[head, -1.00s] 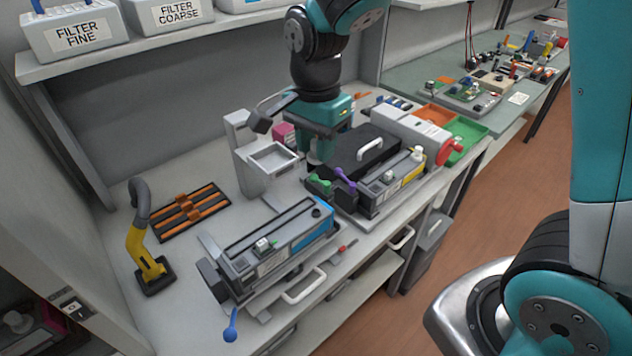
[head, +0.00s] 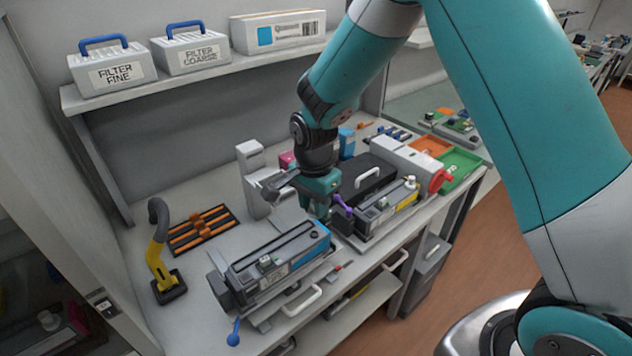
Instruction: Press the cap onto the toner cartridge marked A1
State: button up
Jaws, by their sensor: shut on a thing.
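A long grey and black cartridge with a blue end label (head: 275,260) lies in a cradle at the front of the bench. A second cartridge with a yellow label (head: 388,210) lies behind it to the right, with a pale cap on its far end. No A1 mark is readable. My gripper (head: 320,213) points down at the far right end of the blue-labelled cartridge. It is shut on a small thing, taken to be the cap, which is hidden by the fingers. I cannot tell whether it touches the cartridge.
A grey stand (head: 253,170) is just left of my gripper. A black case (head: 366,178) and a purple lever (head: 342,205) are close on its right. A yellow-handled tool (head: 160,255) and an orange-barred rack (head: 203,230) stand at left. Green and orange trays (head: 462,168) are at right.

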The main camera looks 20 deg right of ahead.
aim_at(314, 233)
jog(key=shift+f+b, duration=1.9)
jog(key=shift+f, duration=0.55)
jog(key=shift+f+b, duration=0.5)
jog(key=shift+f, duration=0.4)
jog(key=o, duration=1.3)
jog(key=shift+r+p, duration=2.7)
jog(key=shift+r, duration=0.85)
